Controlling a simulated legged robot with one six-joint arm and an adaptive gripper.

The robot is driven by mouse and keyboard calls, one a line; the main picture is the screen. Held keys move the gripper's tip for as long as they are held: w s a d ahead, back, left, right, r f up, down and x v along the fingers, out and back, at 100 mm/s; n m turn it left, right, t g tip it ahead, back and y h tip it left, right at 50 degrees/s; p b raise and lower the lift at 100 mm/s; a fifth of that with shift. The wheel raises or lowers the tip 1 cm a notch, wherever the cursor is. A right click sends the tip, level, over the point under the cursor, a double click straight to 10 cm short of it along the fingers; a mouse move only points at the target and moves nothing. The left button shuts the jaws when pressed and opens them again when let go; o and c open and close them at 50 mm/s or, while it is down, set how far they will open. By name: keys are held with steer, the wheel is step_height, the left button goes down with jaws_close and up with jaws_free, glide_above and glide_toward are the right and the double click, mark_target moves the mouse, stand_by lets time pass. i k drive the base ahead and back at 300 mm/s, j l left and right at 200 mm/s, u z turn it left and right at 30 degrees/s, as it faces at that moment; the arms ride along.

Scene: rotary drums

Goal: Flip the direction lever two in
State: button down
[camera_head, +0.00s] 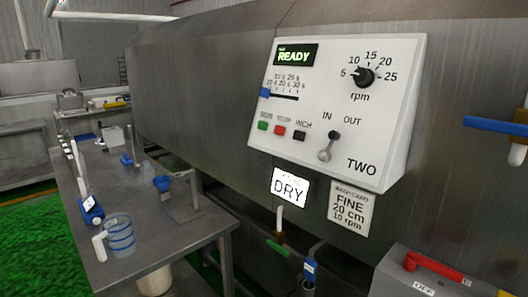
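The white control panel (390,110) marked TWO is mounted on the front of a long grey metal housing. Its direction lever (329,147) sits below the IN and OUT labels, with IN at the left and OUT at the right. The lever has a dark round base and a grey rounded end that shows below and slightly left of that base. I cannot tell for sure which label it is set to. The green display (296,55) reads READY. My gripper is not in view.
The panel also has an rpm knob (365,76), a blue slider (265,92) and several buttons. A DRY sign (289,187) and a FINE card (351,208) hang below. A red-handled box (425,278) stands lower right. A blue-handled pipe (497,127) juts out at right. A metal table (150,257) stands left.

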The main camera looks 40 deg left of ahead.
mark_target(324, 155)
steer(key=u, duration=1.3)
